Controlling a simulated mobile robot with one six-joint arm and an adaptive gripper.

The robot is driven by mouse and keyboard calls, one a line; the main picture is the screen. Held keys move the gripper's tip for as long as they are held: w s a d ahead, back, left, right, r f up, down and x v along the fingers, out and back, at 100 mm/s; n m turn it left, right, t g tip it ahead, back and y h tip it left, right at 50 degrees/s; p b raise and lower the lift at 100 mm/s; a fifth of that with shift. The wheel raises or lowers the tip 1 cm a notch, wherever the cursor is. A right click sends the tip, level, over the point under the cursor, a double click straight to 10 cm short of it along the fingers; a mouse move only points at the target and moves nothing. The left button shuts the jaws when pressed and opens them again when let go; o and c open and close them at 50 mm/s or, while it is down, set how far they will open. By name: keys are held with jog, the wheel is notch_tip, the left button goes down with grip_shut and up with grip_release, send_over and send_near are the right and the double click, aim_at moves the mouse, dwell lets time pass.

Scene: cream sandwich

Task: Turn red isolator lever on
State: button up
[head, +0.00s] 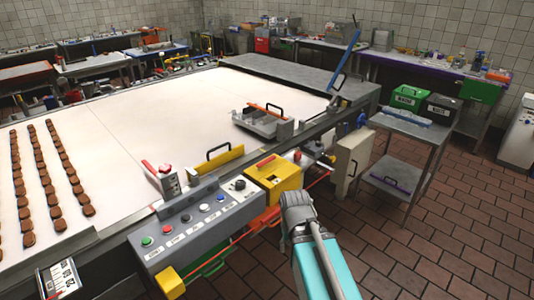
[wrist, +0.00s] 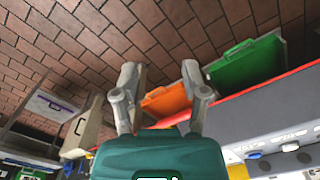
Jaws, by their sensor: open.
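A yellow box (head: 285,181) on the conveyor's front side carries a short red lever (head: 266,161) on its top; I cannot tell its on or off position. Another red handle (head: 149,167) stands on a small grey unit on the belt edge to the left. The frames do not settle which is the isolator. My gripper (head: 294,202) is just in front of and below the yellow box, apart from it as far as I see. In the wrist view my gripper (wrist: 160,75) has its two fingers spread, with nothing held; no red lever is clear there.
A grey control panel (head: 195,231) with several coloured buttons lies left of the yellow box. A beige box (head: 352,157) hangs to the right. In the wrist view, orange (wrist: 166,101) and green (wrist: 245,63) panels lie beyond the fingers. Tiled floor (head: 440,220) at right is clear.

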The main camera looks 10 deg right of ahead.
jog(key=shift+w+d, duration=0.1)
jog(key=shift+w, duration=0.05)
jog(key=shift+o, duration=0.6)
jog(key=shift+w+r, duration=0.1)
notch_tip(320, 180, up, 17)
jog(key=m+p, duration=1.1)
jog(key=p, duration=0.6)
send_over(271, 158)
jog(key=shift+f+b, duration=0.3)
jog(key=shift+f, duration=0.05)
notch_tip(271, 158, down, 14)
jog(key=b, duration=1.3)
jog(key=shift+r, duration=0.25)
